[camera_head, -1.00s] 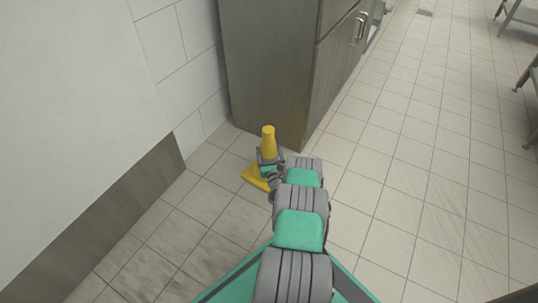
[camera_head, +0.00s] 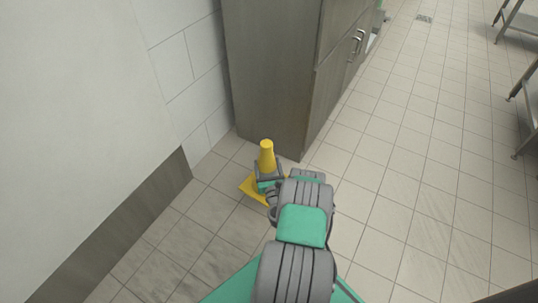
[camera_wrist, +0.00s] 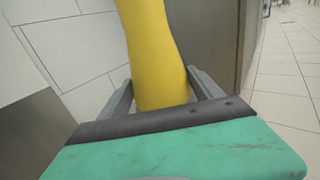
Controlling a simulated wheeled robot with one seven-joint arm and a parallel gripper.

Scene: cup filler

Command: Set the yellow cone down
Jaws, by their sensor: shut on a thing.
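The yellow cone (camera_head: 266,155) is upright in the head view, close to the near corner of the dark cabinet. Its square yellow base (camera_head: 252,188) shows at the lower left of my gripper (camera_head: 268,172). My gripper is shut around the cone's body at mid-height, partly covering it. In the wrist view the cone (camera_wrist: 155,55) stands between the two grey fingers (camera_wrist: 158,92), its top cut off by the frame edge. Whether the base touches the floor cannot be told.
The dark cabinet (camera_head: 275,75) stands just behind the cone. A white tiled wall (camera_head: 185,60) with a dark skirting (camera_head: 120,240) runs along the left. Open tiled floor (camera_head: 400,190) lies to the right. Metal table legs (camera_head: 520,90) show at the far right.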

